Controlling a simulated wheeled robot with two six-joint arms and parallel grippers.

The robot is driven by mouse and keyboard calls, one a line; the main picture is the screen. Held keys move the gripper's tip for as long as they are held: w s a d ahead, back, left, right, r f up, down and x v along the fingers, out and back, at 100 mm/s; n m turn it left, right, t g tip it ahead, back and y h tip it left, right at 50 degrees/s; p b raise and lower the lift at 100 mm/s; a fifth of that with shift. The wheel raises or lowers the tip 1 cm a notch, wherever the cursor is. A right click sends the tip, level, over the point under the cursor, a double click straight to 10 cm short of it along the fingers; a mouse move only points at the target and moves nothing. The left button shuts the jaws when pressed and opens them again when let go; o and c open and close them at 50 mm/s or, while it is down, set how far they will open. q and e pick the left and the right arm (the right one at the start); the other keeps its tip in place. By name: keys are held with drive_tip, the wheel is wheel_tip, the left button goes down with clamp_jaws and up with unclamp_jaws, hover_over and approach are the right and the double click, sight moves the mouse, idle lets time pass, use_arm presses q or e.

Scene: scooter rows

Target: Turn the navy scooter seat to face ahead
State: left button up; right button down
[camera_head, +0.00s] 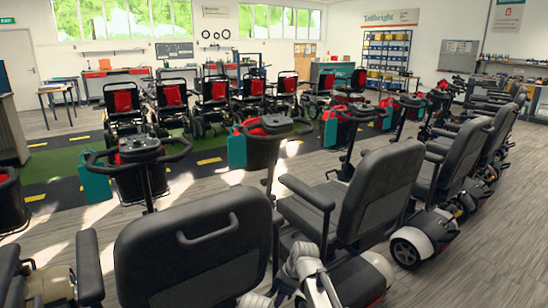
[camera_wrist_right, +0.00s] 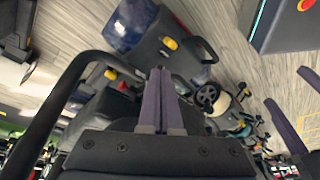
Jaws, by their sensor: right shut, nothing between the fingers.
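No seat shows a clearly navy colour in the head view; the nearest seats look dark grey or black. One high seat back (camera_head: 195,250) stands close in front, its rear side toward me. A second seat back (camera_head: 385,190) stands to its right, angled, with an armrest (camera_head: 306,191) on its left. In the right wrist view my right gripper (camera_wrist_right: 160,72) is shut and empty. A dark navy scooter part (camera_wrist_right: 133,27) lies beyond the fingertips; I cannot tell whether it is a seat. My left gripper is not in view.
More scooters with dark seats (camera_head: 497,130) run back along the right. A tiller with handlebars (camera_head: 140,150) stands front left, and a teal-and-red basket (camera_head: 240,150) further back. Several wheelchairs with red seats (camera_head: 215,92) line the back. Wooden floor is free at lower right.

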drive_tip(key=s+d+f+m+g+h, duration=0.1)
drive_tip(key=s+d+m+h, duration=0.2)
drive_tip(key=s+m, duration=0.5)
drive_tip(key=s+d+m+h, duration=0.2)
drive_tip(key=s+m, duration=0.1)
drive_tip(key=s, duration=0.9)
use_arm(q)
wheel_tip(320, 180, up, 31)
drive_tip(key=p, duration=3.1)
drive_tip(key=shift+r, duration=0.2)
use_arm(e)
wheel_tip(320, 180, up, 31)
drive_tip(key=shift+w+r, duration=0.2)
drive_tip(key=shift+w, duration=0.15)
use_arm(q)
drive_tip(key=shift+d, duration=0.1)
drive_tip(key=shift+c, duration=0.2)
use_arm(e)
drive_tip(key=shift+a, duration=0.1)
